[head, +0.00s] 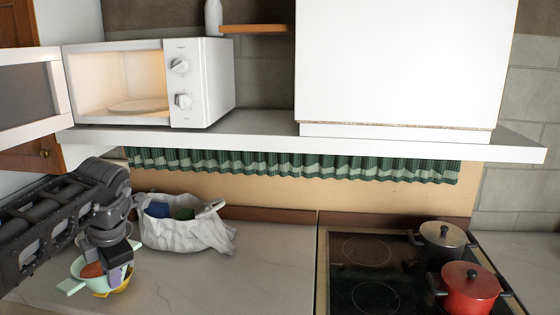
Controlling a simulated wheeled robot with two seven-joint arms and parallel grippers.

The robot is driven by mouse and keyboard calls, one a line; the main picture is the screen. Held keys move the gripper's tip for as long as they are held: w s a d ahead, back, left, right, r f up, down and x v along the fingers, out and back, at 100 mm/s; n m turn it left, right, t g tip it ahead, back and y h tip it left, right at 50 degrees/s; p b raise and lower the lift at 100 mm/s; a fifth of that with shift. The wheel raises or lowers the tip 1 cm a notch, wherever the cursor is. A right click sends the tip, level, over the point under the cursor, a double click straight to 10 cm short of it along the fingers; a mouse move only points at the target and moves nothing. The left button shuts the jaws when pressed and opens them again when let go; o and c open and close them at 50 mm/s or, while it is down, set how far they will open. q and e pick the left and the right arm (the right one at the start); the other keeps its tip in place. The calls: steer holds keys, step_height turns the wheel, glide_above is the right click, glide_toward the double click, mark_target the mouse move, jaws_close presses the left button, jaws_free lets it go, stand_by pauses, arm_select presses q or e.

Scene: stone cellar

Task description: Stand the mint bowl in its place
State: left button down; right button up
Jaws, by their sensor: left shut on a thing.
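The mint bowl (76,268) is at the lower left in the head view, over the pale worktop (205,283). A flat mint tab juts out at its left, and something orange-red shows inside it. My left gripper (118,277) points down over its right side and is shut on it; the fingers hide part of it. A yellow thing (127,282), perhaps another bowl, shows below and beside the mint one. I cannot tell whether the two touch. My right gripper is out of view.
A white bag (180,235) with dark contents stands behind the gripper. A hob with a grey pot (443,240) and a red pot (470,288) is at the right. Above, a white shelf (270,143) carries an open microwave (208,85). The worktop between bag and hob is clear.

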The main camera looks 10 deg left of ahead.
arm_select(q)
steer(key=w+d+f+m+t+h, duration=0.1)
steer(key=w+d+f+m, duration=0.15)
steer(key=d+m, duration=0.2)
steer(key=w+d+f+m+h+b, duration=0.1)
steer(key=w+d+f+m, duration=0.1)
steer(key=d+f+m, duration=0.3)
steer(key=w+d+f+m+t+h, duration=0.1)
steer(key=w+d+f+m+h, duration=0.15)
steer(key=d, duration=0.45)
steer(key=s+d+f+m+b, duration=0.1)
steer(key=s+d+f+m, duration=0.1)
steer(key=d+f, duration=0.3)
steer(key=s+d+f+m+h+b, duration=0.1)
steer(key=s+d+f+m, duration=0.1)
steer(key=d+f, duration=0.4)
steer(key=s+d+f+m+g+b, duration=0.1)
steer(key=s+d+f+m, duration=0.1)
steer(key=d+f, duration=0.3)
steer(key=shift+s+d+f+m+h, duration=0.25)
steer(key=shift+s+f+m+h, duration=0.15)
steer(key=shift+s+f, duration=0.2)
